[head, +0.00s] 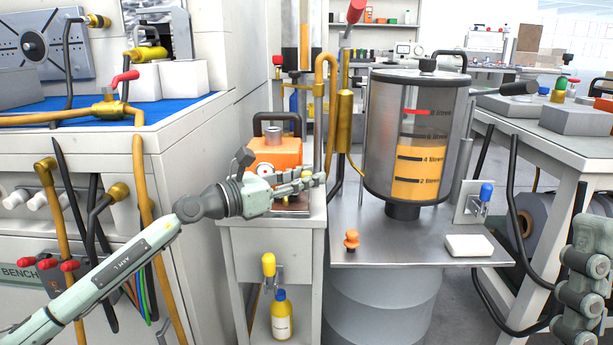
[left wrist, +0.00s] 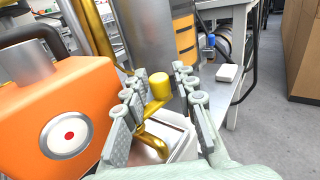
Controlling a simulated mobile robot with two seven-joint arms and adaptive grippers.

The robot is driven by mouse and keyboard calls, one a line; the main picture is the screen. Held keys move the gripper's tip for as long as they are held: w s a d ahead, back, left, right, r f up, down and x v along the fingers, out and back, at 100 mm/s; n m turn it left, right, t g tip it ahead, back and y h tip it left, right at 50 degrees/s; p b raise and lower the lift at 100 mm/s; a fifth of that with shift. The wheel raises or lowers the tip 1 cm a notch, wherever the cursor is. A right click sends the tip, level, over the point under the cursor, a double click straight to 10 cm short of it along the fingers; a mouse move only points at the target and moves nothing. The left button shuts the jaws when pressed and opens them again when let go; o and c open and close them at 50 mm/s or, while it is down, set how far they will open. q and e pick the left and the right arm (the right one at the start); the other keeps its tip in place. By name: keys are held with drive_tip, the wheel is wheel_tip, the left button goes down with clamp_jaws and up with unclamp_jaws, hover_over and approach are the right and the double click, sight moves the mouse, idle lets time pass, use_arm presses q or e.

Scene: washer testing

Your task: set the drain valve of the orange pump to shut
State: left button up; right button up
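The orange pump (head: 276,154) stands on a small white stand, with a grey cylinder on top and a dark handle behind. It fills the left of the left wrist view (left wrist: 62,108), with a round red-and-white dial on its face. A yellow valve knob (left wrist: 160,86) on a bent brass pipe shows beside the pump, between the fingers of my left gripper (left wrist: 157,78). The fingers are apart, with gaps beside the knob. In the head view my left gripper (head: 302,184) is in front of the pump and hides the valve. My right gripper (head: 585,268) is at the right edge; its fingertips are unclear.
A clear tank (head: 418,135) of orange liquid stands right of the pump over a metal shelf (head: 400,235). The shelf holds a small orange fitting (head: 351,240) and a white block (head: 469,245). A yellow-handled valve (head: 268,266) and yellow bottle (head: 282,315) are below the pump.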

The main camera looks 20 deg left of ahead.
use_arm(q)
clamp_jaws()
